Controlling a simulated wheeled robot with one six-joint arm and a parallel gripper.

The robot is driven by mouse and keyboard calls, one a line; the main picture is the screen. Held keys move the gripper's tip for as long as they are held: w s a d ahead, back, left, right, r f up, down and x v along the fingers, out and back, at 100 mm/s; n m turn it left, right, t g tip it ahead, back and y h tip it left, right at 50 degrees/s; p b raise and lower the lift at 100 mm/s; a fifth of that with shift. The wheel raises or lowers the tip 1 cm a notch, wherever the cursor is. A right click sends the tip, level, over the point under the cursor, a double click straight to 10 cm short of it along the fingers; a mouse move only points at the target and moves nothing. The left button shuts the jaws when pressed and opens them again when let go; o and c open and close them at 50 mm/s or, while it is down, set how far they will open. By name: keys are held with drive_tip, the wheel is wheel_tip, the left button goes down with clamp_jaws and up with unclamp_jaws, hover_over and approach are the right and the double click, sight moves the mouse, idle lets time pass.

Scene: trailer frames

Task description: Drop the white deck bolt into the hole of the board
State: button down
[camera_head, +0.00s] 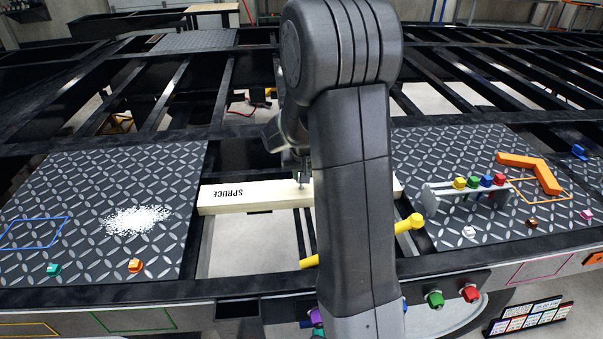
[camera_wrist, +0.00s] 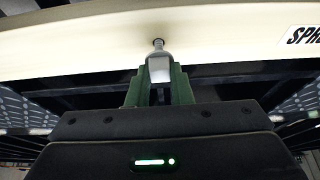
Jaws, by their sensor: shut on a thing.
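The pale wooden board (camera_head: 255,196), marked SPRUCE, lies across the frame beams; it also spans the top of the wrist view (camera_wrist: 80,45). My gripper (camera_head: 301,180) is at the board's middle, mostly hidden behind my arm in the head view. In the wrist view its green fingers (camera_wrist: 159,90) are shut on the white deck bolt (camera_wrist: 159,69), whose narrow shank points at the board. The shank's end meets the small dark hole (camera_wrist: 158,42) in the picture. I cannot tell whether it is inside the hole or just above it.
A yellow bar (camera_head: 408,224) passes behind my arm. The right tread plate (camera_head: 450,150) carries a rack (camera_head: 470,195) of coloured bolts, an orange bracket (camera_head: 530,170) and a loose whitish piece (camera_head: 469,232). White granules (camera_head: 137,220) lie on the left plate. Open gaps lie between the beams.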

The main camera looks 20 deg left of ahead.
drive_tip(key=shift+r+p, duration=1.2)
drive_tip(key=shift+r, duration=0.8)
drive_tip(key=shift+b, duration=0.4)
idle(0.5)
drive_tip(key=shift+f+b, duration=1.95)
drive_tip(key=shift+f, duration=0.4)
drive_tip(key=c, duration=1.2)
unclamp_jaws()
drive_tip(key=shift+r, duration=0.1)
drive_tip(key=v, duration=1.3)
drive_tip(key=shift+s+r, duration=0.2)
drive_tip(key=shift+r, duration=0.1)
